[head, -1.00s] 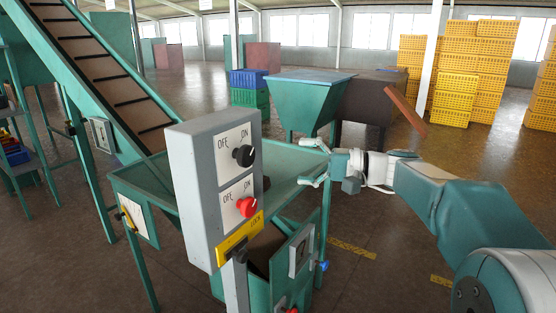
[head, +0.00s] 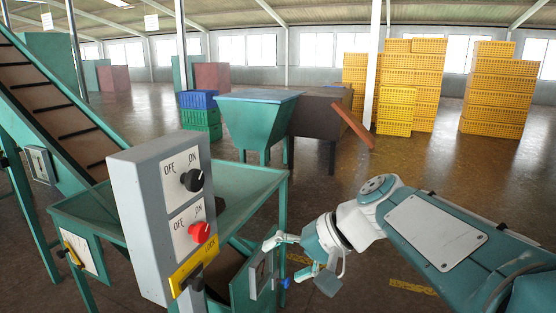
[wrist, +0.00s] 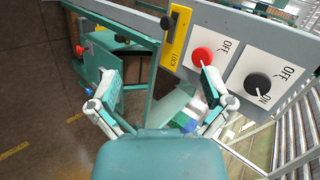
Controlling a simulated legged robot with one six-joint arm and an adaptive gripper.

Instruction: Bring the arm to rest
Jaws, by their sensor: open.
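My gripper (head: 290,257) is open and empty in the head view, right of the grey control box and in front of the green sorter's lower side. My arm (head: 430,235) reaches in from the right, bent at the joint above the gripper. In the wrist view the two fingers of my gripper (wrist: 157,92) stand wide apart, with nothing between them. The grey control box (head: 137,215) carries a black knob (head: 192,180) and a red knob (head: 200,232), both with OFF and ON labels. The box also shows in the wrist view (wrist: 222,22), beyond the fingers.
A yellow lock plate (head: 193,268) sits below the knobs. The green sorter table (head: 245,185) and a conveyor (head: 60,105) stand behind the box. A green hopper (head: 258,115) and yellow crate stacks (head: 395,95) stand farther back. Floor (head: 340,190) behind my arm is clear.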

